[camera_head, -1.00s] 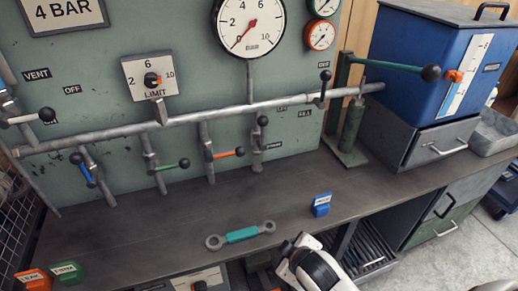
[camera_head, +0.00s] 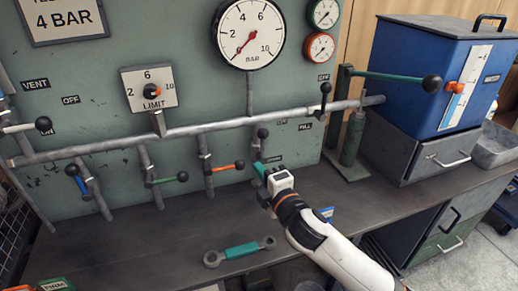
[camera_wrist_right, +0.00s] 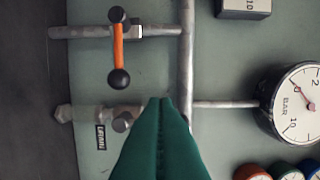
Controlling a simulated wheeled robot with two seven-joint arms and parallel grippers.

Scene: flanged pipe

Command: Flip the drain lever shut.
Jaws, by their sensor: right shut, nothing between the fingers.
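The drain lever (camera_head: 262,135) is on the rightmost drop pipe, its black knob up near the main pipe, in line with the drop. In the right wrist view the drain drop (camera_wrist_right: 92,113) runs sideways beside its label (camera_wrist_right: 101,137); part of the valve (camera_wrist_right: 122,122) shows, and the lever's handle is hidden behind my fingers. My right gripper (camera_head: 263,167) is shut and empty, in front of the lower part of this drop, below the knob. Its green fingers (camera_wrist_right: 160,104) are together in the wrist view. I cannot tell whether they touch the lever. My left gripper is not in view.
The orange lever (camera_head: 226,166) on the neighbouring drop stands out sideways close to my right gripper. Green (camera_head: 165,180) and blue (camera_head: 77,177) levers are farther left. A black-knobbed lever (camera_head: 323,98) is to the right. A wrench (camera_head: 240,251) lies on the bench.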

